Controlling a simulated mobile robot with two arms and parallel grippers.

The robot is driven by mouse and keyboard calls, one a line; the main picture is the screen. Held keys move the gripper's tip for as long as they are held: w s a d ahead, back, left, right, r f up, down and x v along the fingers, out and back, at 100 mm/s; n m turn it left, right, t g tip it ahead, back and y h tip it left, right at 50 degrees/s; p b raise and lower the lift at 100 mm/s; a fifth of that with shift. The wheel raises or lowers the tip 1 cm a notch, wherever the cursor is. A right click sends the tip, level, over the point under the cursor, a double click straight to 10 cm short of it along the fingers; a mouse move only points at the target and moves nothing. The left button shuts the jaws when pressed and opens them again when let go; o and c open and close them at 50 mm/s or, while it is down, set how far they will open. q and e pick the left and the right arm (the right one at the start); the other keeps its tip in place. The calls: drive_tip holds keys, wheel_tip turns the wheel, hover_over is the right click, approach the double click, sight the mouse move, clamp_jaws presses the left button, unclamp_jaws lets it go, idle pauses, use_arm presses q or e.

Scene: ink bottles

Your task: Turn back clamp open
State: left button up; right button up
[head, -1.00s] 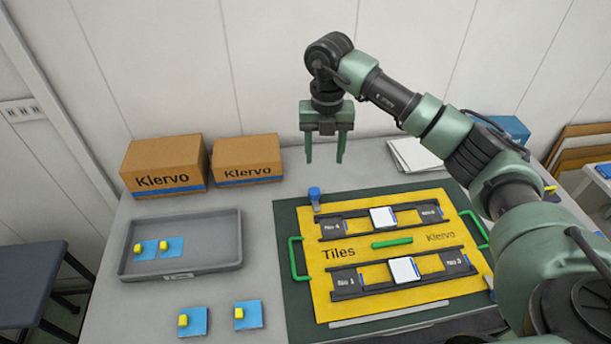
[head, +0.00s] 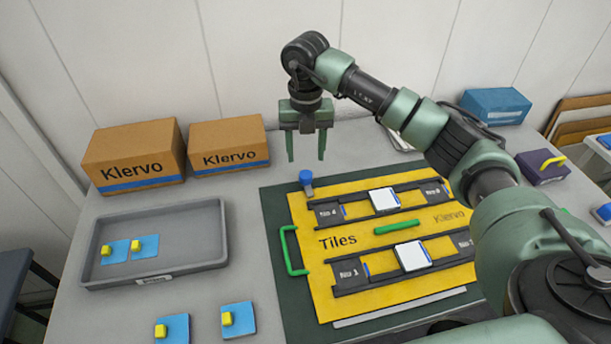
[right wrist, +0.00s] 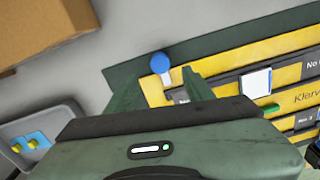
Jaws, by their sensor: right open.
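The back clamp (head: 306,181) has a blue knob and a grey stem, and stands at the back left corner of the yellow Tiles board (head: 305,215). In the right wrist view the clamp's blue knob (right wrist: 160,63) shows between the fingertips in the picture, beyond them. My right gripper (head: 306,158) is open and empty, pointing down above and behind the clamp, apart from it. The green fingers also show in the right wrist view (right wrist: 158,88). The board bears black rails with white tiles (head: 384,200). My left gripper is not in view.
Two brown Klervo boxes (head: 135,155) stand at the back left. A grey tray (head: 215,235) holds two blue pads with yellow knobs, and two more pads (head: 238,318) lie in front. A green handle (head: 287,250) rises at the board's left edge. A purple box (head: 541,167) stands right.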

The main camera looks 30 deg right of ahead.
sight(306, 174)
wheel_tip(306, 174, down, 7)
drive_tip(key=shift+p, duration=0.6)
clamp_jaws()
